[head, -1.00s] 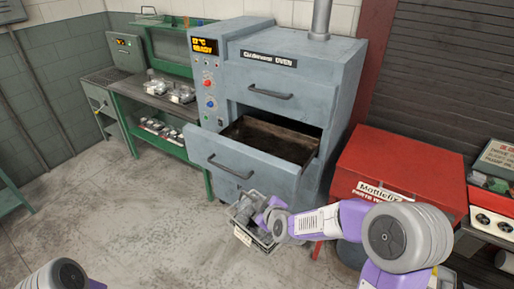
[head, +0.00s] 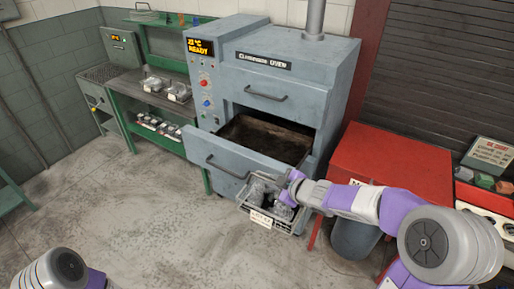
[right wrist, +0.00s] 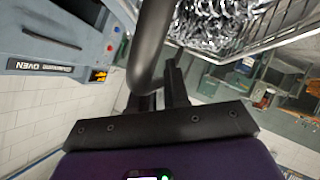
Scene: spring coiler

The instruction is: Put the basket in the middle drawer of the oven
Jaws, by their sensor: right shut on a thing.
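The grey oven (head: 285,75) has its middle drawer (head: 226,161) pulled open, and the dark inside shows no contents. My right gripper (head: 292,184) is shut on the wire basket (head: 296,221). The basket holds shiny metal coils and has a white label on its front. It hangs in front of the drawer's front panel and covers its lower right part. In the right wrist view my fingers (right wrist: 160,90) close on a dark curved handle, with the basket (right wrist: 262,35) at the top right. My left gripper is out of view.
A red cabinet (head: 385,165) stands right of the oven, with a grey bin (head: 355,238) in front. A green workbench (head: 150,98) with several small trays stands left. The upper drawer (head: 262,92) is shut. The floor in front is clear.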

